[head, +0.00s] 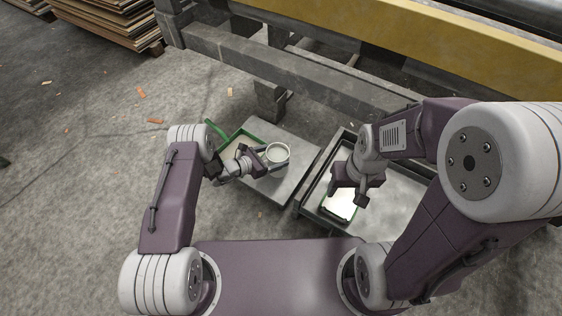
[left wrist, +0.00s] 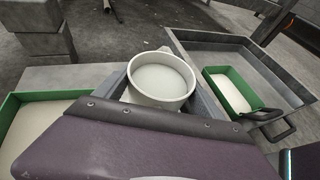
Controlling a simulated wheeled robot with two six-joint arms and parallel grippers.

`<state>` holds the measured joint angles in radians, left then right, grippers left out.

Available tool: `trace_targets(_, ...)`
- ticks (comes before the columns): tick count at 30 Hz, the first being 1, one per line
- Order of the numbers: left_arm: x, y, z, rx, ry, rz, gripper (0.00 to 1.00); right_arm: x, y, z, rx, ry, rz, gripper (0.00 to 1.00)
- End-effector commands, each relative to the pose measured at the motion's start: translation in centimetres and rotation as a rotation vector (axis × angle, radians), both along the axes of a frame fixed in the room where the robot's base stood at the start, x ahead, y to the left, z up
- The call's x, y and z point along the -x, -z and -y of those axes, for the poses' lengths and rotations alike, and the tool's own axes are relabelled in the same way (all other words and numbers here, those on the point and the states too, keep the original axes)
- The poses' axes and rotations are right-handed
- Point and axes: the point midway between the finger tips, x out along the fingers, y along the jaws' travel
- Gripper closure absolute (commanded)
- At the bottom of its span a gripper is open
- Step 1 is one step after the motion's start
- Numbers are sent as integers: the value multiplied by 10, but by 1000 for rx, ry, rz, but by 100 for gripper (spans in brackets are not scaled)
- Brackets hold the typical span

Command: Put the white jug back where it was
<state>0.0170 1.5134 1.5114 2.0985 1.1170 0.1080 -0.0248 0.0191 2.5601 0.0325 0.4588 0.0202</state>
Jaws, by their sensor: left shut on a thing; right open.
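The white jug (head: 278,153) is a round, open-topped vessel, upright, over the grey slab (head: 290,185) in the head view. My left gripper (head: 268,157) is shut on it from its left side. I cannot tell whether its base touches the slab. In the left wrist view the jug (left wrist: 162,78) shows its pale rim and light inside, with its lower part hidden by my gripper body.
A green-edged container (head: 219,131) with pale contents is at the slab's left; another green container (left wrist: 232,90) sits in the metal tray (left wrist: 220,44). Grey beams (head: 240,52) run behind. Board stacks (head: 110,18) stand at the upper left. The left floor is mostly clear.

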Motion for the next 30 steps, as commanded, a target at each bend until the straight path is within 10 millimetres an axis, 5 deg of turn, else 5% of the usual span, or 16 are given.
trace_targets(5,-1,3,0,0,0,1,94,0,3,0,0,0,0,42)
trace_targets(13,-1,42,0,0,0,1,94,0,34,0,0,0,0,42)
trace_targets(25,-1,43,0,1,0,2,94,0,34,0,0,0,0,42)
trace_targets(26,0,43,0,-1,0,-1,13,0,33,0,0,0,0,42)
trace_targets(27,0,43,0,-1,0,-1,2,0,32,0,0,0,0,42)
trace_targets(30,0,43,0,-1,0,-1,0,0,32,0,0,0,0,42)
